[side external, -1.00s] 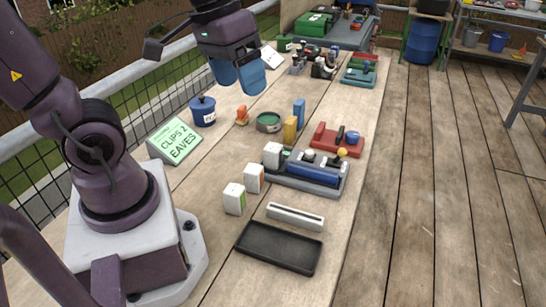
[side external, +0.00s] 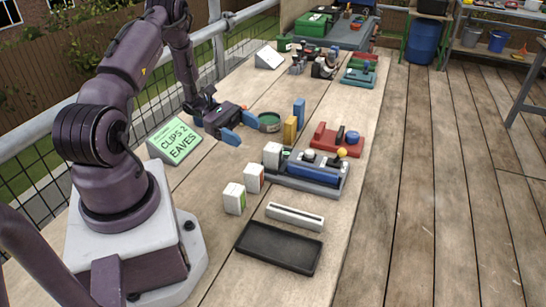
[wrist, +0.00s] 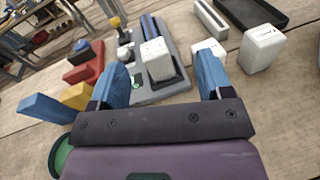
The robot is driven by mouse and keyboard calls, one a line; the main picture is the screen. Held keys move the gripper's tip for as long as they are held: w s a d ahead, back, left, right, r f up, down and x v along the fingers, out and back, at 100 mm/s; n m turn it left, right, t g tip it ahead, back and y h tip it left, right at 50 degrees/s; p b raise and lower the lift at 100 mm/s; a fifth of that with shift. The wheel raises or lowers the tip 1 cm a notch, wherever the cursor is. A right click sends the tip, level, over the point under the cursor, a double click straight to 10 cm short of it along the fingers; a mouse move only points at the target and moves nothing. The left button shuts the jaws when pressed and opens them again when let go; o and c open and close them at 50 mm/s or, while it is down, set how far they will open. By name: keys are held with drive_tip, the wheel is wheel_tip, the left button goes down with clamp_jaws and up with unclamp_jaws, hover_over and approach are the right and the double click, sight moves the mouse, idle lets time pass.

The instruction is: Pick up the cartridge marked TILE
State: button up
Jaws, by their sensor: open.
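Three white box-shaped cartridges show, and I cannot read TILE on any of them. One cartridge (side external: 272,155) stands upright in a grey dock (side external: 325,190); in the wrist view this cartridge (wrist: 157,62) appears between my fingers, beyond their tips. A second, with an orange-red patch (side external: 254,178), stands on the table, partly hidden behind a finger in the wrist view. A third, with a green patch (side external: 235,199), stands nearest my base; it also shows at the right of the wrist view (wrist: 262,48). My gripper (side external: 241,128) is open and empty, low over the table, apart from all three.
A green-lined round dish (side external: 269,122), a yellow block (side external: 290,130) and a blue block (side external: 299,112) stand close beside my gripper. A red holder (side external: 337,141), a white slotted bar (side external: 295,216) and a black tray (side external: 278,248) lie around the dock. A green sign (side external: 175,143) reads CLIPS 2 EAVES.

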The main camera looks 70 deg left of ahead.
drive_tip(key=f+n+t, duration=0.1)
drive_tip(key=s+a+f+n+t, duration=0.1)
drive_tip(key=f, duration=0.1)
drive_tip(key=s+a+f+n+t, duration=0.1)
drive_tip(key=shift+s+f+y, duration=0.1)
drive_tip(key=shift+f+y, duration=0.2)
drive_tip(key=shift+y, duration=0.1)
drive_tip(key=shift+f+t, duration=0.1)
drive_tip(key=shift+t, duration=0.2)
approach(280, 151)
drive_tip(key=x, duration=0.2)
drive_tip(key=f+x, duration=0.1)
drive_tip(key=x, duration=0.1)
drive_tip(key=shift+d, duration=0.1)
drive_tip(key=shift+r+x, duration=0.15)
drive_tip(key=shift+x, duration=1.25)
drive_tip(key=shift+r+x, duration=0.15)
drive_tip(key=shift+x, duration=1.25)
drive_tip(key=shift+a, duration=0.2)
drive_tip(key=c, duration=1)
